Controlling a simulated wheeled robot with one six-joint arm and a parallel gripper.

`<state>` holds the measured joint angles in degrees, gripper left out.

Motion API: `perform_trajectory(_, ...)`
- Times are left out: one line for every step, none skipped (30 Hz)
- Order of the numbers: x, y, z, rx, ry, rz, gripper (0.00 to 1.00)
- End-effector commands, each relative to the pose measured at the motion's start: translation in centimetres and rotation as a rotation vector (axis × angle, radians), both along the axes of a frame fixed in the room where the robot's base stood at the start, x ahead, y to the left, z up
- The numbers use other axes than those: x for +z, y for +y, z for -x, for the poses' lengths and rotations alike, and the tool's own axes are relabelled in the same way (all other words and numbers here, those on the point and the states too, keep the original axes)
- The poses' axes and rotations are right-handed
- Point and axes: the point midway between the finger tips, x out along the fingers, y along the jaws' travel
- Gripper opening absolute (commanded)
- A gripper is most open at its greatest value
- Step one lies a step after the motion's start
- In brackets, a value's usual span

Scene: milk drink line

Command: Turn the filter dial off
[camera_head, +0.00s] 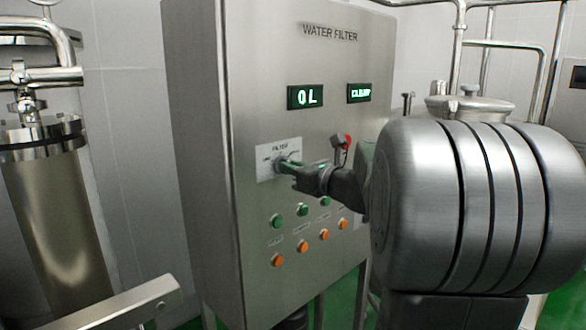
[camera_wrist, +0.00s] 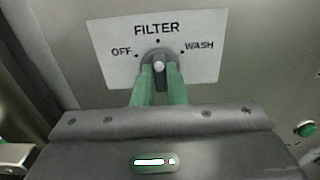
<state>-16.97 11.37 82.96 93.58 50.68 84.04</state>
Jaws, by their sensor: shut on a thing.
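The filter dial (camera_wrist: 158,57) is a dark grey round knob on a white label plate (camera_wrist: 205,48). The plate reads FILTER above, OFF at the left and WASH at the right, with a dot at each and one at the top. The knob's grip looks about upright, roughly in line with the top dot; its exact pointing is hard to tell. My gripper (camera_wrist: 160,82) has its green fingers shut on the dial, one on each side. In the head view my gripper (camera_head: 285,166) reaches the plate (camera_head: 266,152) from the right and hides part of the dial.
Green and orange buttons (camera_head: 303,246) sit below the dial. A steel cylinder (camera_head: 62,220) stands at left.

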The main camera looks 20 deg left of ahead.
Motion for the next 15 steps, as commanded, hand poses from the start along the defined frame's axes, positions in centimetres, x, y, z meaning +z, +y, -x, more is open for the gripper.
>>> perform_trajectory(-0.10,0.00,0.01,0.000,-0.007,0.003,0.00)
perform_trajectory(-0.12,0.01,0.02,0.000,-0.013,0.005,0.00)
perform_trajectory(-0.17,0.01,0.02,0.000,-0.021,0.009,0.00)
perform_trajectory(-0.20,0.01,0.02,0.000,-0.030,0.013,0.00)
perform_trajectory(-0.24,0.02,0.02,0.000,-0.041,0.017,0.00)
perform_trajectory(-0.29,0.02,0.02,0.000,-0.057,0.024,0.00)
perform_trajectory(-0.32,0.02,0.03,0.000,-0.072,0.029,0.00)
perform_trajectory(-0.36,0.02,0.03,0.000,-0.088,0.036,0.00)
perform_trajectory(-0.40,0.01,0.03,0.000,-0.113,0.047,0.00)
perform_trajectory(-0.42,0.02,0.04,0.000,-0.132,0.053,0.00)
perform_trajectory(-0.44,0.02,0.05,-0.001,-0.153,0.062,0.00)
perform_trajectory(-0.48,0.03,0.07,-0.001,-0.181,0.074,0.00)
perform_trajectory(-0.51,0.02,0.08,0.000,-0.205,0.084,0.00)
perform_trajectory(-0.53,0.03,0.09,0.000,-0.230,0.094,0.00)
perform_trajectory(-0.53,0.04,0.11,0.000,-0.265,0.108,0.00)
